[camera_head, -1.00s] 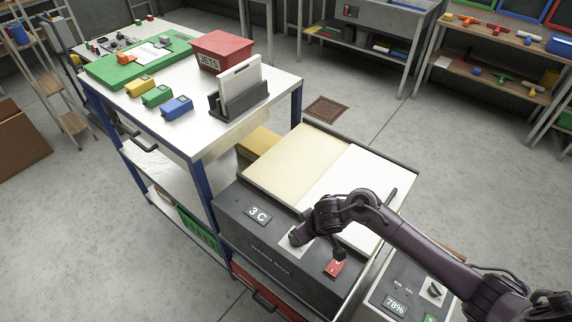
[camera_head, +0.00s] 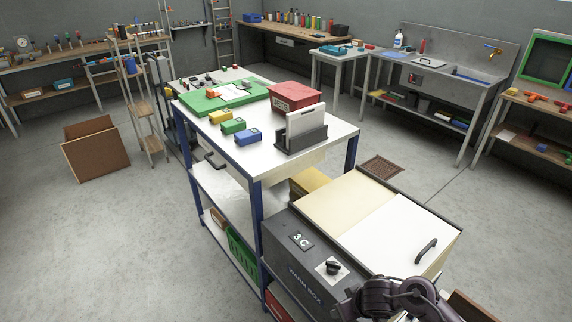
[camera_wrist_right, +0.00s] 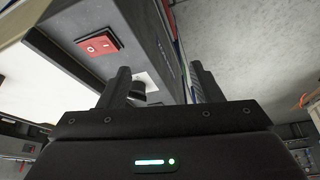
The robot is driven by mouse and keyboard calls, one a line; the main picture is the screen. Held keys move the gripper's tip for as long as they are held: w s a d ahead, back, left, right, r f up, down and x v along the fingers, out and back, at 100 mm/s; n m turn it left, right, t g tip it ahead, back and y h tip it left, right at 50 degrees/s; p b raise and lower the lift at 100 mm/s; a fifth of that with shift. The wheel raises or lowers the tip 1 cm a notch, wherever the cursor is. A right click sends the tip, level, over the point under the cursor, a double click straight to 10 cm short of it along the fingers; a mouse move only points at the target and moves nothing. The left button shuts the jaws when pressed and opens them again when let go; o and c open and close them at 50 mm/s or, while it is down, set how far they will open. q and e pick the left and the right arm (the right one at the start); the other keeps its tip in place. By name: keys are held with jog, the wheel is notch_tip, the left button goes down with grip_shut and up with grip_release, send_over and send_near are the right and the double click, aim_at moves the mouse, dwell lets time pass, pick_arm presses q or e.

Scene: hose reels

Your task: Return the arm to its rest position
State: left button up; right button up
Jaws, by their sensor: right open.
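My right arm (camera_head: 400,298) comes in at the bottom right of the head view, in front of the warm box (camera_head: 300,262). Its gripper cannot be made out there. In the right wrist view my right gripper (camera_wrist_right: 163,85) is open, its two dark fingers apart with nothing held. The black knob (camera_head: 334,267) on the warm box front is bare in the head view. In the right wrist view the knob (camera_wrist_right: 137,88) shows beyond the fingers, partly hidden by one finger. My left gripper is not in view.
The warm box has a cream and white top (camera_head: 395,238) with a black handle (camera_head: 426,251). A blue-legged workbench (camera_head: 335,131) stands behind it, bearing a red bin (camera_head: 295,94) and a dark holder (camera_head: 301,139). Open floor (camera_head: 120,230) lies at the left.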

jog(key=s+a+r+t, duration=0.2)
jog(key=s+a+r, duration=0.3)
jog(key=r, duration=0.1)
jog(key=s+d+r+m+g+h, duration=0.25)
jog(key=s+d+r, duration=0.5)
jog(key=s, duration=0.45)
notch_tip(320, 180, down, 35)
jog(key=s+g+b, duration=0.2)
jog(key=b, duration=0.3)
pick_arm(q)
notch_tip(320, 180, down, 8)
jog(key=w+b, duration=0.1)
jog(key=b, duration=0.2)
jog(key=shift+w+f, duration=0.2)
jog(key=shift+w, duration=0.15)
pick_arm(e)
jog(key=s+d+f, duration=0.2)
jog(key=s+f, duration=0.7)
jog(key=f, duration=0.2)
jog(key=s+d+f, duration=0.2)
jog(key=s+f, duration=0.8)
jog(key=shift+s+d+f+g+y, duration=0.15)
jog(key=shift+s+f+g+y, duration=0.05)
jog(key=shift+f+g+y, duration=0.2)
